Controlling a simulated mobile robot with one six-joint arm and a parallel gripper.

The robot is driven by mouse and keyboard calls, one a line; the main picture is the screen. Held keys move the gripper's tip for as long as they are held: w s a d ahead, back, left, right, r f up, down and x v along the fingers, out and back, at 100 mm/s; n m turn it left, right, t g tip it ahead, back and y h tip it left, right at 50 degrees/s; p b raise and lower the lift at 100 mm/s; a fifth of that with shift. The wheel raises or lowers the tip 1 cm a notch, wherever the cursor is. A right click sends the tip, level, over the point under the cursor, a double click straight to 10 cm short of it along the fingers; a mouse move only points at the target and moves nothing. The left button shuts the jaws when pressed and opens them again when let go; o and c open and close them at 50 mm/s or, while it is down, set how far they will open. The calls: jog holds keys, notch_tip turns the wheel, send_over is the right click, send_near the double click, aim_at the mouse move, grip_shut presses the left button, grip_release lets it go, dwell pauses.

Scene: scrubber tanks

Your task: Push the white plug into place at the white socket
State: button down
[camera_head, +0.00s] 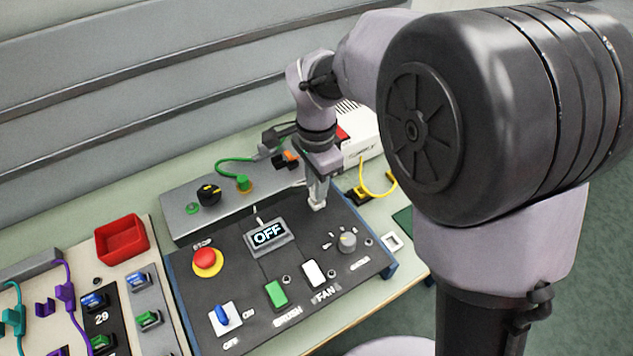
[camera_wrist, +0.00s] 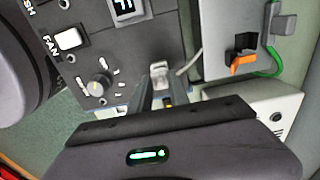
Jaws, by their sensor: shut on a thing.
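My gripper (camera_head: 318,192) points down over the far right part of the dark control panel (camera_head: 221,276). In the wrist view my gripper (camera_wrist: 160,84) has its fingers close together on the small white plug (camera_wrist: 160,68). The plug also shows as a pale piece below the fingertips in the head view (camera_head: 318,206). A thin white cable (camera_wrist: 191,63) runs near it towards the grey box. A white square frame (camera_head: 392,241) with a darker middle lies right of the panel; I cannot tell if it is the white socket. The spot below the plug is hidden.
The grey box (camera_head: 175,203) with a green plug (camera_head: 243,184) stands behind the panel. A yellow cable (camera_head: 375,190) and white device (camera_head: 362,140) are at the right. A red stop button (camera_head: 207,260), display (camera_head: 268,234) and knob (camera_head: 348,242) rise from the panel.

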jog(key=shift+f+b, duration=0.6)
jog(key=shift+f, duration=0.25)
jog(key=c, duration=0.7)
grip_release()
jog(key=shift+r, duration=0.1)
notch_tip(320, 180, up, 9)
jog(key=p, duration=0.7)
jog(key=shift+f, duration=0.25)
